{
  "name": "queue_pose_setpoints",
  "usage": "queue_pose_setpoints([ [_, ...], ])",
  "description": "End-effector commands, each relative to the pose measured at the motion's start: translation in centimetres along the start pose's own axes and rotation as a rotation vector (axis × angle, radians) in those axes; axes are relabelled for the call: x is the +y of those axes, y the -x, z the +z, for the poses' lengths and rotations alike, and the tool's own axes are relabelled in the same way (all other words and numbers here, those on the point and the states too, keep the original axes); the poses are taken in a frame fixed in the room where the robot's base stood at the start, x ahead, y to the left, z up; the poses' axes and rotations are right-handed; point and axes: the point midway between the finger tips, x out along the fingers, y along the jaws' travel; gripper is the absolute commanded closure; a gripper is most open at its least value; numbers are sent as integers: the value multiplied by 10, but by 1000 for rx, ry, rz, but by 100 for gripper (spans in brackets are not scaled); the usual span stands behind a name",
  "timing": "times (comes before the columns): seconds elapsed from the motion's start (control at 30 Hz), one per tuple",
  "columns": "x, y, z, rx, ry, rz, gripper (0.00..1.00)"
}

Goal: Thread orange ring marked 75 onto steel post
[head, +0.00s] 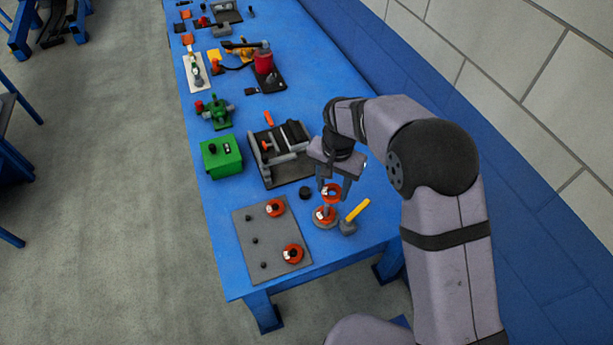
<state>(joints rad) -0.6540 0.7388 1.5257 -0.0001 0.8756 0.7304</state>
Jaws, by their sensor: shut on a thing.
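My gripper (334,187) points down over the near right part of the blue bench. It is shut on an orange ring (331,197), held above the bench surface. The ring has a pale mark, too small to read. Just below it is a round orange and pale piece (324,217), which looks like a base or stand; a thin upright, perhaps the steel post, seems to rise from it. The held ring and fingers overlap this spot, so I cannot tell whether the ring is around the post or only above it. Two more orange rings (275,208) (292,254) lie on a grey panel.
The grey panel (262,228) also bears small dark pegs. A yellow-handled hammer (357,210) lies close right of the round piece. A black cylinder (305,193), a dark fixture (272,165) and a green box (221,156) stand further back on the blue bench (237,287).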

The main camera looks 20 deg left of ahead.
Motion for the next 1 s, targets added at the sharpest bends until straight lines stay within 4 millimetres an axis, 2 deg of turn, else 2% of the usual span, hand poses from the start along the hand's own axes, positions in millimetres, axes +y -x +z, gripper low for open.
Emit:
queue_pose_setpoints([
  [0.03,-1,-13,2,-5,-7,4,79],
  [0.1,-5,-18,-2,-1,-24,1,79],
  [0.4,-16,-18,-13,0,-49,0,79],
  [0.63,-16,-20,-13,-1,-55,0,79],
  [1.0,-15,-39,-12,-1,-54,1,79],
])
